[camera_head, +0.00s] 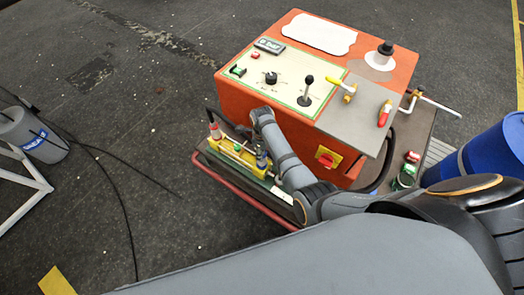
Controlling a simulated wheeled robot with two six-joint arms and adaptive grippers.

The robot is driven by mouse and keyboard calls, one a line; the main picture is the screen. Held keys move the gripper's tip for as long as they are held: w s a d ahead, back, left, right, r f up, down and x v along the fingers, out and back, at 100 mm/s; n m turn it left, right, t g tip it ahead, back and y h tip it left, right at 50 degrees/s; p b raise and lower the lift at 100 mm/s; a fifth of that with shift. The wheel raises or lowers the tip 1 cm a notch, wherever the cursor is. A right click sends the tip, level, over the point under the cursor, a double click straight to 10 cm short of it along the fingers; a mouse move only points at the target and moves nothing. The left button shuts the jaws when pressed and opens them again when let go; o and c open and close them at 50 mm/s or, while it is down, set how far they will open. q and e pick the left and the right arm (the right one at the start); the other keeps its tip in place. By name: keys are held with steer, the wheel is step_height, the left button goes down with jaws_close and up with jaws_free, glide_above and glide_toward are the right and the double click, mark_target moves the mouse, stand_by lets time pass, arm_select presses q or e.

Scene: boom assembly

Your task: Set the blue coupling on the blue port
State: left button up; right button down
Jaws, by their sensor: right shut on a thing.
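My right arm reaches in from the right, and its wrist bends down beside the orange machine. My right gripper (260,146) is small and partly hidden by the wrist, low over the yellow-framed port block (238,157). It is shut on the blue coupling (262,159), which shows only as a small dark blue piece at the block's right part. I cannot tell whether the coupling touches the blue port, which is hidden beneath it. A red coupling (214,130) stands at the block's left end, with a small green piece (237,147) between. My left gripper is not in view.
The orange machine (240,100) with levers and a control panel stands just behind the block. A red rail (235,195) runs along the front edge. Open floor lies left, crossed by a cable.

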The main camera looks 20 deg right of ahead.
steer(key=shift+f+b, duration=0.5)
steer(key=shift+f, duration=0.05)
stand_by(0.4)
steer(key=c, duration=1.1)
jaws_free()
step_height(320, 180, up, 11)
steer(key=p, duration=1.2)
steer(key=shift+s+d, duration=0.1)
